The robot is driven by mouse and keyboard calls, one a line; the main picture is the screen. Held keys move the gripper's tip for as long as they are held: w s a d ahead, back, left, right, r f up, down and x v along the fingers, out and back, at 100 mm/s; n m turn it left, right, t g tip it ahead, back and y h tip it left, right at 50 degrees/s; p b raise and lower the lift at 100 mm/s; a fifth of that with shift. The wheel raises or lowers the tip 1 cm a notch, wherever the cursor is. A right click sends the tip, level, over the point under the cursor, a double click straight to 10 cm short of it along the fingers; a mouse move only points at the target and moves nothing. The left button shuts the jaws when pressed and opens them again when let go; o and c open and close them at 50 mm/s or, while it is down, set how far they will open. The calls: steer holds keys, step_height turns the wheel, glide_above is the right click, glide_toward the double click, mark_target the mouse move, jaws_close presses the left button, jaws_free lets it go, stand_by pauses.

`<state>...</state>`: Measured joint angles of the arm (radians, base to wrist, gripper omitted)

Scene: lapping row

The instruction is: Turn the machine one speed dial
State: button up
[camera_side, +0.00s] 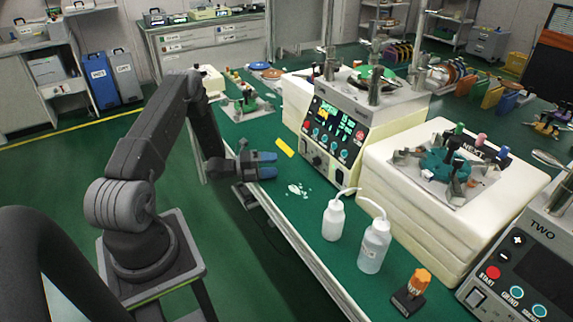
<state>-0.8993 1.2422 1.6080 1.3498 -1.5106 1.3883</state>
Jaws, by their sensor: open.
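The lapping machine with a lit green display (336,122) stands on the green bench in the middle; the machine at the right edge is marked TWO. Small dark knobs (317,160) show low on the front of the middle machine, under a row of buttons. They are too small to tell which is the speed dial or how it is set. My gripper (271,165) has blue fingertips, is open and empty, and points right toward that front. It hangs over the bench's near edge, apart from the machine and left of the knobs.
Two white squeeze bottles (374,247) stand on the bench right of my gripper, with an orange-topped item (411,290) nearer. White scraps (297,189) and a yellow strip (284,148) lie close by. A white padded block (420,210) carries a fixture. Machine TWO (530,265) is at right.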

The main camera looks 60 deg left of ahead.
steer(key=shift+s+a, duration=0.25)
steer(key=shift+s, duration=0.4)
steer(key=shift+r, duration=0.3)
steer(key=d+r+m+t+y, duration=0.2)
steer(key=d+r+y, duration=0.3)
steer(key=d, duration=0.1)
steer(key=m+y, duration=0.1)
steer(key=y, duration=0.3)
glide_toward(313, 162)
steer(key=w, duration=0.9)
steer(key=shift+a+r, duration=0.2)
steer(key=shift+a, duration=0.1)
